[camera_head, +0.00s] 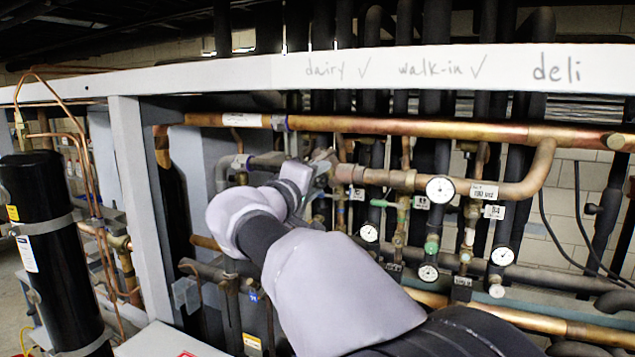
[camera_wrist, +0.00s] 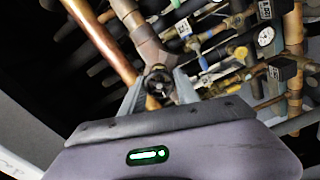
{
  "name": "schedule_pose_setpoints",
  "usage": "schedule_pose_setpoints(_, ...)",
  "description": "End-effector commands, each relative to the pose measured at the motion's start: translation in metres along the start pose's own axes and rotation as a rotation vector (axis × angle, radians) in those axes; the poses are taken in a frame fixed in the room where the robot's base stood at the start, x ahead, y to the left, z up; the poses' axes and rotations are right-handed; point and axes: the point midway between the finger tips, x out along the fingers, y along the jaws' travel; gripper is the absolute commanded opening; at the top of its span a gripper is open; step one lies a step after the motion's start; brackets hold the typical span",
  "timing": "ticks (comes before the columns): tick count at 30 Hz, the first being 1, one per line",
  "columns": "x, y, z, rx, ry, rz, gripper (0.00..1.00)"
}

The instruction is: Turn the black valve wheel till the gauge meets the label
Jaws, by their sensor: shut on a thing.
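The black valve wheel (camera_wrist: 158,84) sits between the two fingers of my gripper (camera_wrist: 160,90) in the wrist view, at the end of a copper pipe fitting. My gripper is shut on it. In the head view my gripper (camera_head: 322,168) is at the left end of the copper pipe, and the wheel is hidden behind it. A round white gauge (camera_head: 440,189) is on that pipe to the right. A white label (camera_head: 484,191) hangs beside it and seems to read 190 psi. The gauge needle is too small to read. A gauge (camera_wrist: 266,36) also shows at the wrist view's upper right.
Several more gauges, one of them the lower gauge (camera_head: 428,272), and small valves crowd the pipes right of my arm. A thick copper pipe (camera_head: 420,127) runs above my gripper. A grey frame post (camera_head: 140,220) and black cylinder (camera_head: 45,240) stand left.

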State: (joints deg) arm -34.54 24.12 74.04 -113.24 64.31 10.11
Motion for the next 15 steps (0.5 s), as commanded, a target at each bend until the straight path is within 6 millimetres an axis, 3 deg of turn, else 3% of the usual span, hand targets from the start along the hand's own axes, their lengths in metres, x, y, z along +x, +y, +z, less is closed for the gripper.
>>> schedule_pose_setpoints(15,0.0001,-0.0001,0.0002,-0.11,-0.001,0.0,0.0)
